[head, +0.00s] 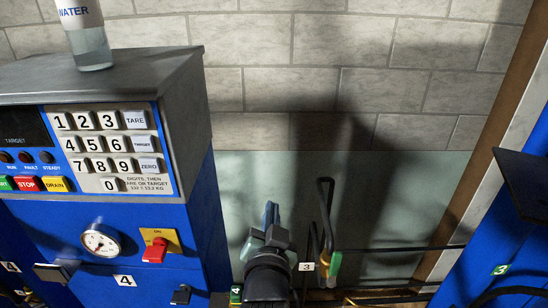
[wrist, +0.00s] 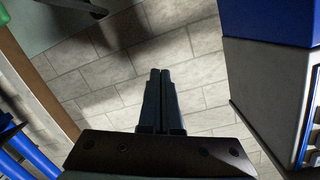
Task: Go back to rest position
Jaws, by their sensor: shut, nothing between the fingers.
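My gripper (head: 270,217) shows at the bottom middle of the head view, pointing up in front of the wall, to the right of the blue scale cabinet. In the wrist view my gripper (wrist: 160,76) has its two dark fingers together, with nothing between them. It touches nothing that I can see in either view.
The blue scale cabinet (head: 197,225) with its keypad (head: 110,150) stands at left, a water bottle (head: 88,40) on top. A red switch (head: 155,250) and a gauge (head: 100,240) are on its front. Hoses and a bent handle (head: 326,215) are right of my gripper. Another blue unit (head: 500,235) stands at right.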

